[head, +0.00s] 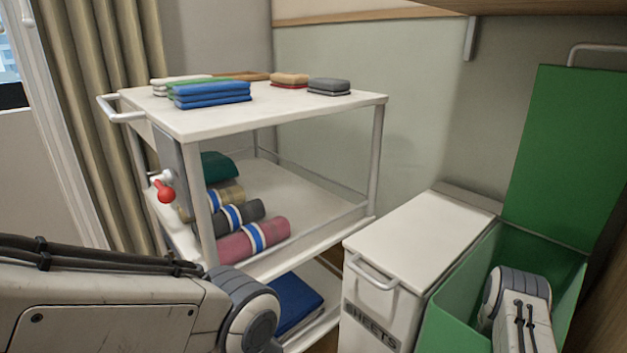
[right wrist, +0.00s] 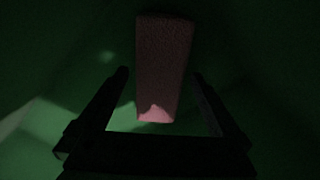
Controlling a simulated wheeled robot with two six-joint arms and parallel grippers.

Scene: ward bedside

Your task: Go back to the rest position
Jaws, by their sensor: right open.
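My right arm reaches down into the green bin (head: 458,299), whose lid stands open, and its gripper is hidden there in the head view. In the dark right wrist view the right gripper (right wrist: 160,74) is open. A pinkish oblong item, perhaps folded cloth (right wrist: 164,40), lies ahead of and between its fingers in the green interior. The gap to each finger shows, so it is not gripped. My left arm crosses the lower left of the head view, and its gripper is out of view.
A white bin marked SHEETS (head: 425,232) stands left of the green bin. A white trolley (head: 290,112) carries folded cloths (head: 212,95) on top, rolled ones (head: 254,240) on its middle shelf and a blue one (head: 294,304) below. A curtain (head: 105,90) hangs at left.

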